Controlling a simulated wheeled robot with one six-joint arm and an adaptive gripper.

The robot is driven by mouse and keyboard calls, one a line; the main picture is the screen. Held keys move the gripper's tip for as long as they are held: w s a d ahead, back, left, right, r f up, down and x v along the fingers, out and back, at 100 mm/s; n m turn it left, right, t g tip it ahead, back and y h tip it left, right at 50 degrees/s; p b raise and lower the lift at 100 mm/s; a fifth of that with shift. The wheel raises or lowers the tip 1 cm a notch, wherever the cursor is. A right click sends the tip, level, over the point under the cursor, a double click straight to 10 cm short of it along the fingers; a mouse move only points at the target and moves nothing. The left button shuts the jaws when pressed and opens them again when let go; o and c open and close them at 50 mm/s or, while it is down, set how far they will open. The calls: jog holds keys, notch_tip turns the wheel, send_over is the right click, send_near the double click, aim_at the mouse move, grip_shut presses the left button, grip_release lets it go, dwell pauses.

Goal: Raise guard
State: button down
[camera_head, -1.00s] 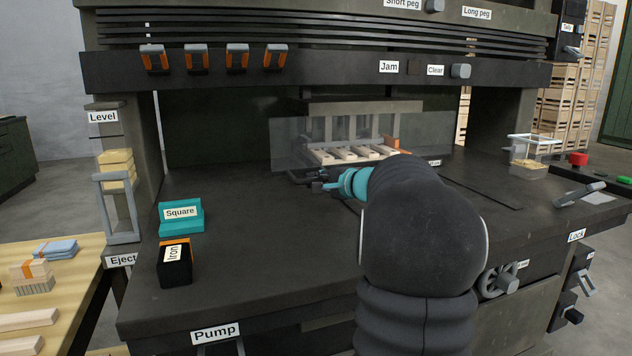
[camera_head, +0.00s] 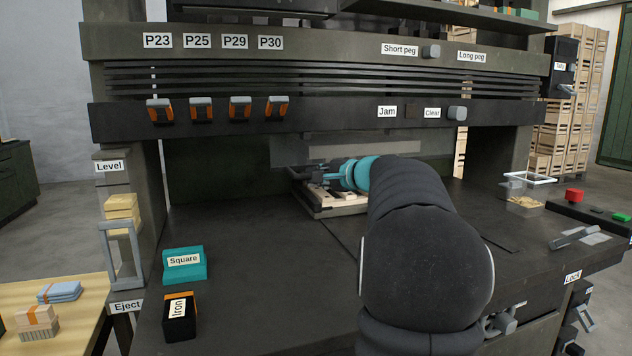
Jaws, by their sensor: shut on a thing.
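The guard (camera_head: 290,151) is a see-through pane hanging in the machine's middle opening, below the front beam. Its lower edge is above the wooden pieces. My gripper (camera_head: 312,177) is at the pane's lower edge, shut on what looks like its dark handle bar (camera_head: 297,172). The fingers are small here, and the exact grip is hard to make out. My teal wrist and dark arm come in from the lower right and cover the right part of the guard and of the opening.
A tray (camera_head: 325,212) with pale wooden slats sits under the guard. A teal block labelled Square (camera_head: 184,274) and a black Iron block (camera_head: 179,322) stand at the left of the dark worktop. The worktop between them and my arm is clear.

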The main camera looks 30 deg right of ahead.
jog(key=shift+r, duration=0.5)
jog(key=c, duration=1.1)
grip_release()
jog(key=shift+c, duration=0.2)
jog(key=shift+f, duration=0.15)
jog(key=shift+s, duration=0.15)
jog(key=v, duration=1.1)
jog(key=shift+s, duration=0.4)
